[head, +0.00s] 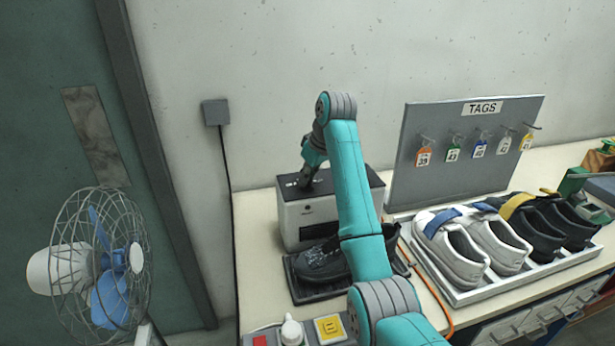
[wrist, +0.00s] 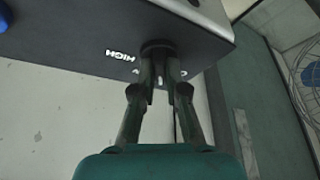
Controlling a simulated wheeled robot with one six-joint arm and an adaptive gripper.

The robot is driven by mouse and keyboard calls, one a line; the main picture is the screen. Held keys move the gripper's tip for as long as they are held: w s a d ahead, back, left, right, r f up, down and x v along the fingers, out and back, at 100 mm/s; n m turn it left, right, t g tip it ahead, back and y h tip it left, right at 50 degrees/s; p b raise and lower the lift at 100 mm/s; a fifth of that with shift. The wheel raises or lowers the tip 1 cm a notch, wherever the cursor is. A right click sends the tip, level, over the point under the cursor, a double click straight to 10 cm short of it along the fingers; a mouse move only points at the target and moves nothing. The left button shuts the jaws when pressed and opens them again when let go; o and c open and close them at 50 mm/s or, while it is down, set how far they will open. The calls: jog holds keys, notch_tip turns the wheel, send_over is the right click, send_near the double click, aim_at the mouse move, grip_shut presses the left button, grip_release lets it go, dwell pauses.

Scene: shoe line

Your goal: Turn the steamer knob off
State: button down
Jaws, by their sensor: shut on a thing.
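The steamer (head: 305,220) is a light box with a black top, standing against the wall at the left end of the bench. My gripper (head: 303,181) reaches down to the steamer's top. In the wrist view, its fingers (wrist: 160,76) are shut on the dark steamer knob (wrist: 158,48), one on each side. The word HIGH shows upside down on the black panel beside the knob. Other markings are partly hidden by the fingers. I cannot tell which setting the knob points to.
A dark shoe (head: 320,262) lies on a black tray in front of the steamer, partly behind my arm. A TAGS board (head: 465,150) and a shoe tray (head: 505,285) stand to the right. A caged fan (head: 100,262) is at the left.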

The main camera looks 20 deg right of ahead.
jog(key=n+y, duration=0.1)
jog(key=n, duration=0.2)
jog(key=n+g, duration=0.1)
jog(key=n, duration=0.2)
jog(key=shift+d+g+y, duration=0.1)
jog(key=shift+g+y, duration=0.2)
jog(key=shift+y, duration=0.1)
dwell(0.3)
jog(key=c, duration=1.2)
grip_release()
